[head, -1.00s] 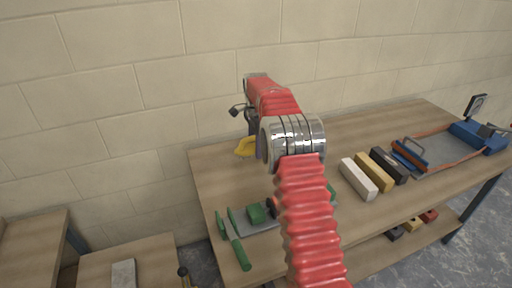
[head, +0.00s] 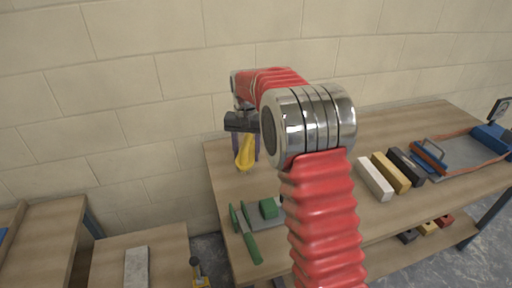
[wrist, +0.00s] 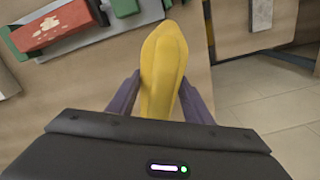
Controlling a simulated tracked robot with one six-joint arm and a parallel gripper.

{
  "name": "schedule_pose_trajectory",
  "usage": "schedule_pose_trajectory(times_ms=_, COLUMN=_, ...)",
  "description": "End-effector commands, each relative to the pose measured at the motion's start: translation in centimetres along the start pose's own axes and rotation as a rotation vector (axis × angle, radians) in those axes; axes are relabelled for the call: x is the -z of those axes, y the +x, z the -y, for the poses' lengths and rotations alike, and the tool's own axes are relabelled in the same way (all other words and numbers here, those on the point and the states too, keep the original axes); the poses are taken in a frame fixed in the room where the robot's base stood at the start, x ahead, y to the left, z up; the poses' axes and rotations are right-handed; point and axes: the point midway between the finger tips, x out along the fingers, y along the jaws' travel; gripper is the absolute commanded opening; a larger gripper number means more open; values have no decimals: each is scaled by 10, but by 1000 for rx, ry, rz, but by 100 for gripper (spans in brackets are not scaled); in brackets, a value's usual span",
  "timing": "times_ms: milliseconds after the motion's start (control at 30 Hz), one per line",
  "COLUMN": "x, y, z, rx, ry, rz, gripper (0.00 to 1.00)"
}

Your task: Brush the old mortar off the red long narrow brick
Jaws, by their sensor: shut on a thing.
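My gripper (wrist: 155,95) has purple fingers shut on a long yellow tool (wrist: 162,65). In the head view the tool (head: 246,153) hangs tilted down over the bench's back left part. I cannot see any bristles on it. A red brick (wrist: 58,25) with pale mortar patches shows at the upper left of the wrist view, beside green parts (wrist: 124,6) on a grey plate. It is apart from the tool. In the head view the green and grey fixture (head: 268,208) is at the bench's left front, and my arm hides the brick.
White (head: 375,179), yellow (head: 391,172) and black (head: 407,166) bricks lie in a row on the wooden bench (head: 225,178). A blue-framed grey tray (head: 462,155) stands at the right. A block wall stands behind.

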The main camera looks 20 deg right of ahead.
Motion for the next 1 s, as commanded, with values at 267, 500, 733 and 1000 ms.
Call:
schedule_pose_trajectory(times_ms=267, x=-44, y=-7, z=15, rx=1, ry=-355, rz=0, gripper=28)
schedule_pose_trajectory(times_ms=500, x=-53, y=-7, z=17, rx=1, ry=-436, rz=1, gripper=28)
schedule_pose_trajectory(times_ms=733, x=-53, y=-7, z=17, rx=1, ry=-433, rz=1, gripper=28)
schedule_pose_trajectory(times_ms=1000, x=-51, y=-7, z=14, rx=1, ry=-426, rz=1, gripper=28)
